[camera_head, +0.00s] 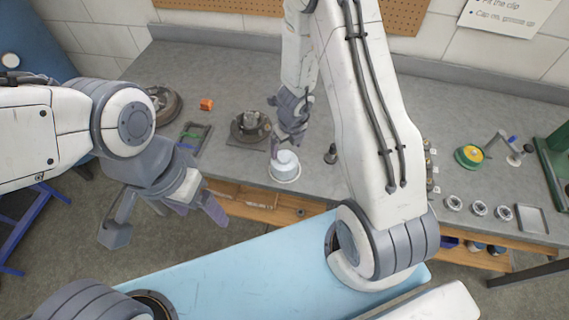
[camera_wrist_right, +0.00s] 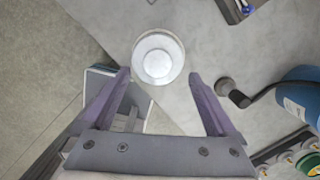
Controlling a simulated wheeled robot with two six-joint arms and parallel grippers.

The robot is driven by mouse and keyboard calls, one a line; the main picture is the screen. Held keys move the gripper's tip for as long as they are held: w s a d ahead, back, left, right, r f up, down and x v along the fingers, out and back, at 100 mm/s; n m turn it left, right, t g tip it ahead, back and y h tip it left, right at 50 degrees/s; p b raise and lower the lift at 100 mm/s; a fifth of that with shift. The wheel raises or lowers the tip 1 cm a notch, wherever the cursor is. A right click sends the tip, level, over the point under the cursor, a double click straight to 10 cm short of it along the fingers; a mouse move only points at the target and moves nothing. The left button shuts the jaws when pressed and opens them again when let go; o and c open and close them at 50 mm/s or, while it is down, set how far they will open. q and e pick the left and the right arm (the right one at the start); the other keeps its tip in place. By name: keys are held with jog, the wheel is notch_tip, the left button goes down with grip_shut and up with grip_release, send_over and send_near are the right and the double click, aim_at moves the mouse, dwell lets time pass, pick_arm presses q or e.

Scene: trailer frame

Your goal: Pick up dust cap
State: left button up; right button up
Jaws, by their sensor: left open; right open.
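A white round cap with a raised centre, which looks like the dust cap (camera_head: 285,168), sits on the grey bench near its front edge. It also shows at the top of the right wrist view (camera_wrist_right: 158,58). My right gripper (camera_head: 288,142) hangs just above and behind the cap, open and empty. In the right wrist view its two fingertips (camera_wrist_right: 159,76) point towards the cap, one to each side, and the cap looks apart from them. My left gripper (camera_head: 190,205) is open and empty in front of the bench's edge, left of the cap.
A dark hub (camera_head: 249,126) stands on a plate left of my right gripper. A dark knobbed part (camera_head: 330,155) stands right of the cap. An orange block (camera_head: 206,104), several metal rings (camera_head: 480,208) and a green stand (camera_head: 557,165) are elsewhere. The bench's back middle is clear.

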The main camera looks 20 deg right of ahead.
aim_at(284, 156)
jog(key=f+b, duration=0.2)
jog(key=f, duration=0.1)
jog(key=f+b, duration=0.1)
jog(key=shift+w+a+f, duration=0.25)
jog(key=shift+w+f, duration=0.05)
jog(key=shift+r, duration=0.1)
jog(key=shift+c, duration=0.6)
grip_shut()
jog(key=shift+r, duration=0.15)
